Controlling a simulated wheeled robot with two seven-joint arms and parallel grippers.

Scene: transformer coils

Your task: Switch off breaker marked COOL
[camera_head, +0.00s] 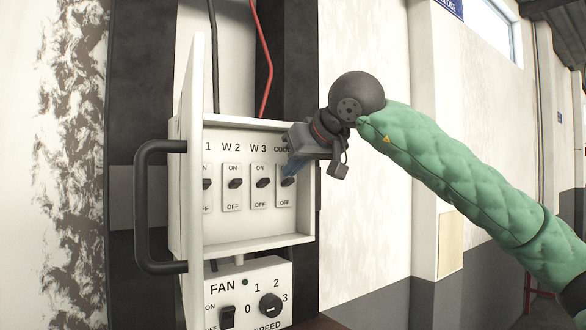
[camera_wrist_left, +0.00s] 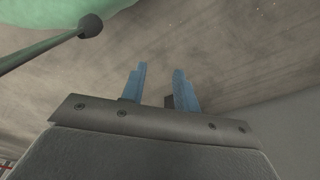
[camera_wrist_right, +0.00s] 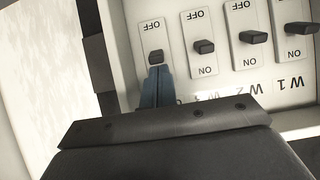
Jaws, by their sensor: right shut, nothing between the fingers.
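The COOL breaker (camera_head: 288,182) is the rightmost of the row in the open white box, a black lever on a white plate marked OFF below. It also shows in the right wrist view (camera_wrist_right: 155,56), upside down, at the left end of the row. My right gripper (camera_head: 291,170) is shut and empty, its blue fingertips at the ON side just above the lever. In the right wrist view its fingers (camera_wrist_right: 155,76) cover the ON mark; I cannot tell whether they touch the lever. My left gripper (camera_wrist_left: 157,75) is open and empty, away from the box.
Breakers W2 (camera_head: 235,183) and W3 (camera_head: 262,183) stand left of COOL; W1 is partly hidden by the open door (camera_head: 194,150) with its black handle (camera_head: 143,205). A FAN panel (camera_head: 248,296) sits below. The box's raised rim surrounds the breakers.

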